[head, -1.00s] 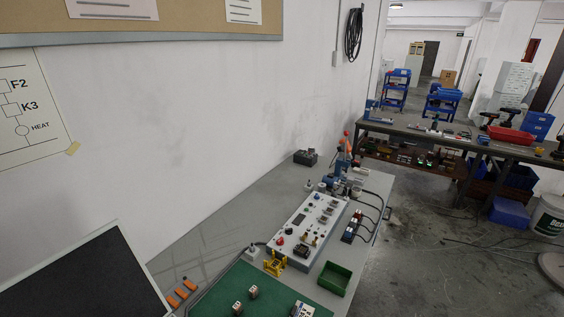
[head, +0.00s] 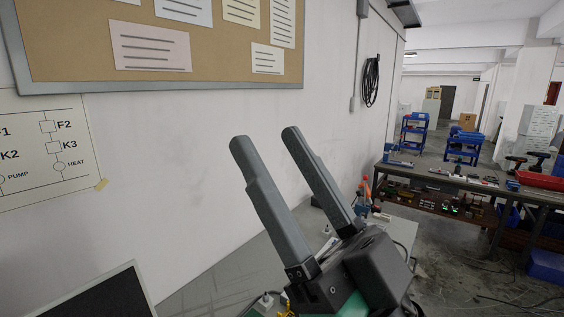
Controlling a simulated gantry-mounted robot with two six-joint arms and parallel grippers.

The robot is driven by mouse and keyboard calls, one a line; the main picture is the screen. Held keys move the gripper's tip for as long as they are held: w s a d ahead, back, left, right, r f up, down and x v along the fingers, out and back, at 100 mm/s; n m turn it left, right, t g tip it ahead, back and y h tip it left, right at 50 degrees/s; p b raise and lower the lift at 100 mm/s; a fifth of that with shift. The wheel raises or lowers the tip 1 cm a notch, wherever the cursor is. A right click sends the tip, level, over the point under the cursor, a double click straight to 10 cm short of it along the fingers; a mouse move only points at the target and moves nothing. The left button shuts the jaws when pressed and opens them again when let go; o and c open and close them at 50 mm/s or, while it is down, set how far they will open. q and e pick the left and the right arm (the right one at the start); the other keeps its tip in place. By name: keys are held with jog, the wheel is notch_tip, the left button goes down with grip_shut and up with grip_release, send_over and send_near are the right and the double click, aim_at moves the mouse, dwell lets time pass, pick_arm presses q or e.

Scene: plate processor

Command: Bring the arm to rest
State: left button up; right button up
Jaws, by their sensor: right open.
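My right gripper (head: 262,150) is large and close in the head view, right of centre at the bottom. Its two dark grey fingers point up and to the left, spread apart with nothing between them. It is raised in front of the white wall and touches nothing that I can see. Its body covers most of the grey workbench (head: 205,290) behind it, including the control box and the green mat. My left gripper is not in view.
A black monitor (head: 100,298) stands at the bottom left. A cork board (head: 95,50) and a circuit chart (head: 45,150) hang on the wall. A second bench (head: 440,185) with tools stands at the right, with open floor before it.

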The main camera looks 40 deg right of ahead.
notch_tip(320, 180, up, 26)
jog(key=p, duration=2.6)
jog(key=shift+r+p, duration=0.25)
jog(key=shift+p, duration=0.1)
